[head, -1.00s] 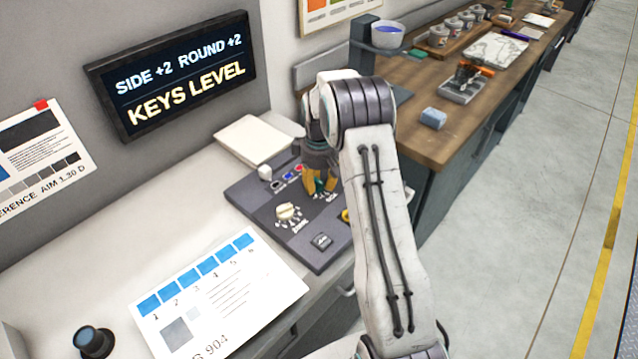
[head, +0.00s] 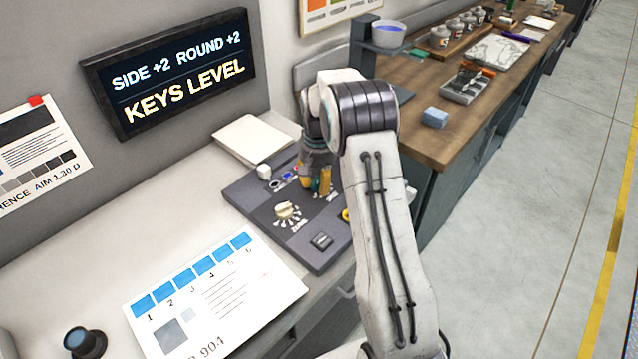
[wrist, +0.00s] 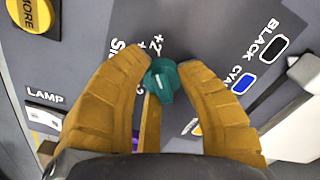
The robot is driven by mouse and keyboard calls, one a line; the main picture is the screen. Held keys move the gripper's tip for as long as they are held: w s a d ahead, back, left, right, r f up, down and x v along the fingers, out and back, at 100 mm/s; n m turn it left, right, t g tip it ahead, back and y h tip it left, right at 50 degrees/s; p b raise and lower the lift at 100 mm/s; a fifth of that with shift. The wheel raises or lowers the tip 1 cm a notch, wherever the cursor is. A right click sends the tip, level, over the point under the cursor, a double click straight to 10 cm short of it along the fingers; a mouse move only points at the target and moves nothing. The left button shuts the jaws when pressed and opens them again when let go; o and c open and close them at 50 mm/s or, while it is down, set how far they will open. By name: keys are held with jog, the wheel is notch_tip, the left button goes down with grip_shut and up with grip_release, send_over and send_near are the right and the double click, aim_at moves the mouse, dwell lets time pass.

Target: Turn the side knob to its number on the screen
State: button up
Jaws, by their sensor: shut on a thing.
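The screen (head: 170,75) on the wall reads "SIDE +2 ROUND +2" and "KEYS LEVEL". The side knob is a dark green knob (wrist: 163,77) on the grey panel (head: 262,215), beside a white "+2" mark. It carries a pale line, but I cannot tell exactly which mark the line meets. My gripper (wrist: 165,65) is shut on this knob, with one ochre finger on each side. The fingers hide part of its scale and of the word above it. In the head view my gripper (head: 316,182) is low over the panel's right part.
A cream knob (head: 287,211) with a white scale stands left of my gripper. Black and blue colour keys (wrist: 243,82) lie to the right in the wrist view. A numbered chart (head: 215,290) lies in front.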

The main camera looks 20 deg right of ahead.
aim_at(317, 181)
jog(key=shift+s+a+f+m, duration=0.2)
jog(key=shift+s+f+m, duration=0.05)
jog(key=shift+m, duration=0.35)
jog(key=o, duration=1.2)
jog(key=shift+w+a+r, duration=0.1)
jog(key=shift+a+r, duration=0.05)
jog(key=shift+c, duration=0.2)
jog(key=shift+r, duration=0.1)
jog(key=shift+w+r, duration=0.15)
jog(key=shift+r, duration=0.4)
notch_tip(317, 181, up, 11)
